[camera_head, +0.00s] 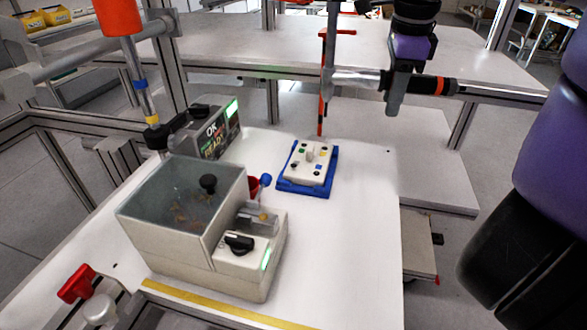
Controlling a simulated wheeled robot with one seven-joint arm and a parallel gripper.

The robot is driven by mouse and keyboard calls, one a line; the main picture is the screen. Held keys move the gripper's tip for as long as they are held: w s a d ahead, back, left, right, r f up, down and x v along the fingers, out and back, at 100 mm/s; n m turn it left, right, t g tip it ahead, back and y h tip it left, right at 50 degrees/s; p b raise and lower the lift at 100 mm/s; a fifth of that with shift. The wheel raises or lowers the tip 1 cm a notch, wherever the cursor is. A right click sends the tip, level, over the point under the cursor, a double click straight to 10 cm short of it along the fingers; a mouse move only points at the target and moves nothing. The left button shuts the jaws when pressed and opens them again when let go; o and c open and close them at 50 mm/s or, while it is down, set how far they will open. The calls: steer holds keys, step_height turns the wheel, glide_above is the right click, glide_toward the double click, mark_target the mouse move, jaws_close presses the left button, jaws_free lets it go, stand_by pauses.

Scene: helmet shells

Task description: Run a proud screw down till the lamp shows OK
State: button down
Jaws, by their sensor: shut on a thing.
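The white plate (310,163) with small coloured spots and a raised grey piece lies in a blue fixture (328,185) on the bench; a proud screw is too small to make out. My gripper (398,84) is above and right of it, shut around a horizontal grey tool (357,80) with a black and orange end. A thin red upright rod (322,105) shows at the tool's left end; its lower end is near the plate's far edge. I cannot tell whether they touch. The lamp box (207,133) reads OK and READY, with READY appearing tinted and a green strip at right.
A beige screw feeder (215,262) with a clear lid and a black knob stands front left. A red cup (254,188) is beside it. An orange-handled driver (120,17) hangs at upper left. The bench right of the fixture is clear. Red and grey knobs sit front left.

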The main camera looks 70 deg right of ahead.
steer(key=w+a+b, duration=0.2)
steer(key=w+a, duration=0.2)
steer(key=a, duration=0.4)
steer(key=shift+a, duration=0.3)
steer(key=shift+f, duration=0.1)
steer(key=shift+s+a+f+b, duration=0.1)
steer(key=shift+f+b, duration=1)
steer(key=shift+b, duration=0.1)
steer(key=shift+s+a+f+b, duration=0.1)
steer(key=shift+f+b, duration=1)
steer(key=shift+b, duration=0.05)
steer(key=shift+w+d+f+b, duration=0.15)
steer(key=shift+w+f+b, duration=0.2)
steer(key=shift+b, duration=0.2)
steer(key=shift+f+b, duration=1.75)
steer(key=shift+b, duration=0.3)
stand_by(1.8)
